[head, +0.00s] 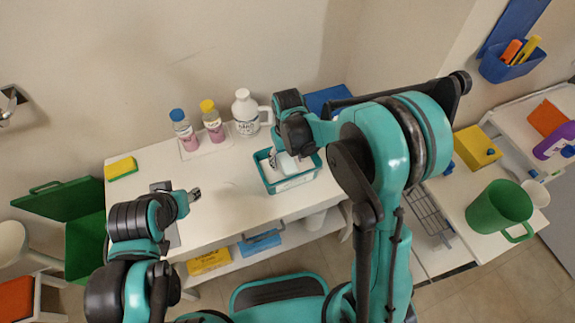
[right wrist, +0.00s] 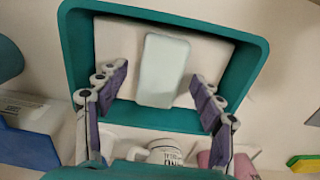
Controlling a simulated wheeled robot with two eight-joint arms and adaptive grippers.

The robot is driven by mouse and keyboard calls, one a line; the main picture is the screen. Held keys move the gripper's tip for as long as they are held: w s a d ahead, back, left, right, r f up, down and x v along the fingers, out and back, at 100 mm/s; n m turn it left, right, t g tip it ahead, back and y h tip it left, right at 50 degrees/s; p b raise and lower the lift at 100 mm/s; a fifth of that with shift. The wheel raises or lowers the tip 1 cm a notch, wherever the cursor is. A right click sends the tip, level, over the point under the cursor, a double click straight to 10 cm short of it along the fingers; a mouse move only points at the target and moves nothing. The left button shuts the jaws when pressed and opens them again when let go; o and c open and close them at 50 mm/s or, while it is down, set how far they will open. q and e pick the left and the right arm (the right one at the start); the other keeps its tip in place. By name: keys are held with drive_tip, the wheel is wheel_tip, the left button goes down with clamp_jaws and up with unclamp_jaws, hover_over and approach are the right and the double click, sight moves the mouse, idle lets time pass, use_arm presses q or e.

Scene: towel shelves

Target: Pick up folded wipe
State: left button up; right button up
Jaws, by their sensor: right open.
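A pale folded wipe (right wrist: 163,70) lies in a teal tray (right wrist: 256,52) in the right wrist view, on top of larger white material (right wrist: 112,45). In the head view the tray (head: 292,185) stands on the white table, and my right arm partly hides its contents. My right gripper (right wrist: 158,85) is open above the tray, its purple-padded fingers spread on either side of the wipe with nothing between them. My left gripper (head: 195,193) is over the left part of the table, apart from the tray; its finger opening is too small to judge.
Bottles with a blue cap (head: 184,130) and a yellow cap (head: 212,121), plus a white jug (head: 245,112), stand behind the tray. A yellow sponge (head: 121,168) lies at the table's left end. A green pitcher (head: 500,207) is on the right-hand table.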

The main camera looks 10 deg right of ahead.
sight(288, 162)
drive_tip(key=c, duration=1)
drive_tip(key=shift+r, duration=0.15)
drive_tip(key=shift+r, duration=0.25)
wheel_tip(288, 162, up, 4)
drive_tip(key=shift+f+p, duration=0.1)
drive_tip(key=shift+p, duration=0.95)
drive_tip(key=s+d+r+p, duration=0.3)
drive_tip(key=s+d+r, duration=0.3)
drive_tip(key=s+d, duration=0.2)
drive_tip(key=shift+d+r, duration=0.3)
